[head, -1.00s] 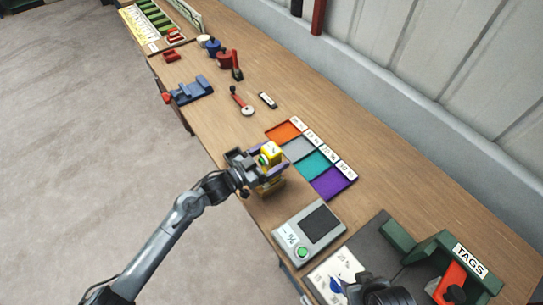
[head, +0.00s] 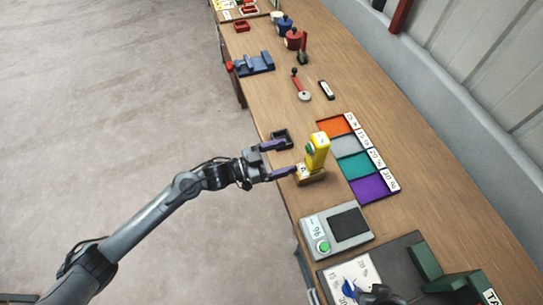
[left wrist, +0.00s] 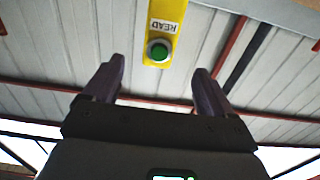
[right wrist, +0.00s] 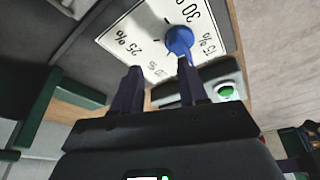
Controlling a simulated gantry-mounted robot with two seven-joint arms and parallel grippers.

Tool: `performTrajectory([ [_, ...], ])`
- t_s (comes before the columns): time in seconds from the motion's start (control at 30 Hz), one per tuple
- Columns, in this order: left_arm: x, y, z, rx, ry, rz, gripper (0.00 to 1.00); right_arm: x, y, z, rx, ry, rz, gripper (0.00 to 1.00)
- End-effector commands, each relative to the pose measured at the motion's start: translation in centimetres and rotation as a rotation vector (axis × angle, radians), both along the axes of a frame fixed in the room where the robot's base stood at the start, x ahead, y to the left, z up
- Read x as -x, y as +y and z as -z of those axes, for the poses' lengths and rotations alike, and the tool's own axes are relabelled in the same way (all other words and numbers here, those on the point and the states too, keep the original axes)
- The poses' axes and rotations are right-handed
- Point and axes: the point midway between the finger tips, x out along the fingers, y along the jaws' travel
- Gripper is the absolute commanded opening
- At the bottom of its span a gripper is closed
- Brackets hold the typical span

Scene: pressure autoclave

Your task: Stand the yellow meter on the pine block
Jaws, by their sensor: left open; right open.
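The yellow meter (head: 318,148) stands upright on the pine block (head: 311,177) near the front edge of the bench. Its green button and READ label show in the left wrist view (left wrist: 161,40). My left gripper (head: 281,160) is open and empty, pulled back to the left of the meter, with its fingers pointing toward it and apart from it. My right gripper (right wrist: 158,85) is open over the dial card with the blue knob (right wrist: 179,40). In the head view only a dark part of my right arm shows at the bottom edge.
A small dark tray (head: 282,139) sits behind the block at the bench edge. Orange, grey, teal and purple squares (head: 374,187) lie to the right. A grey device with a green button (head: 337,230) stands nearer. A blue vise-like fixture (head: 255,64) is farther back.

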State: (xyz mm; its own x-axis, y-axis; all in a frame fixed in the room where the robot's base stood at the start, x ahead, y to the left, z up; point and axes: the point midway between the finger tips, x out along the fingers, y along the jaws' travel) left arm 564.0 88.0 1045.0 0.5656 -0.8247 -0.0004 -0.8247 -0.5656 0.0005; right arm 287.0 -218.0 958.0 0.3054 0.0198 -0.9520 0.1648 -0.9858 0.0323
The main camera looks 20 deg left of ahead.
Motion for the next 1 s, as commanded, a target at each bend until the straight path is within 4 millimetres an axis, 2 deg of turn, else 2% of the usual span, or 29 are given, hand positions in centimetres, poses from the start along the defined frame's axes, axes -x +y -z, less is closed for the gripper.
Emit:
performTrajectory([
  [0.17, 0.5, 0.1, 0.2, -0.011, 0.005, -0.019, 0.85, 0.0, 0.1, 0.0, -0.003, -0.001, 0.002, 0.43],
  [0.37, 1.7, -0.7, 1.6, -0.085, 0.047, -0.147, 0.85, 0.0, 0.1, 0.0, -0.004, 0.0, 0.003, 0.43],
  [0.47, 2.9, -0.5, 2.7, -0.154, 0.102, -0.256, 0.85, 0.0, 0.1, 0.0, -0.003, -0.001, 0.002, 0.43],
  [0.57, 4.6, 0.6, 3.9, -0.236, 0.186, -0.375, 0.85, -0.1, 0.0, 0.0, -0.002, -0.001, 0.002, 0.43],
  [0.67, 7.0, 2.6, 5.2, -0.327, 0.299, -0.488, 0.85, 0.0, 0.0, 0.0, 0.0, -0.001, 0.0, 0.43],
  [0.77, 10.3, 5.0, 6.6, -0.422, 0.437, -0.581, 0.85, 0.0, -0.1, 0.0, 0.002, -0.001, -0.001, 0.43],
  [1.0, 19.7, 10.2, 8.6, -0.607, 0.793, -0.702, 0.85, 0.0, -0.2, 0.0, 0.007, -0.001, -0.004, 0.43],
])
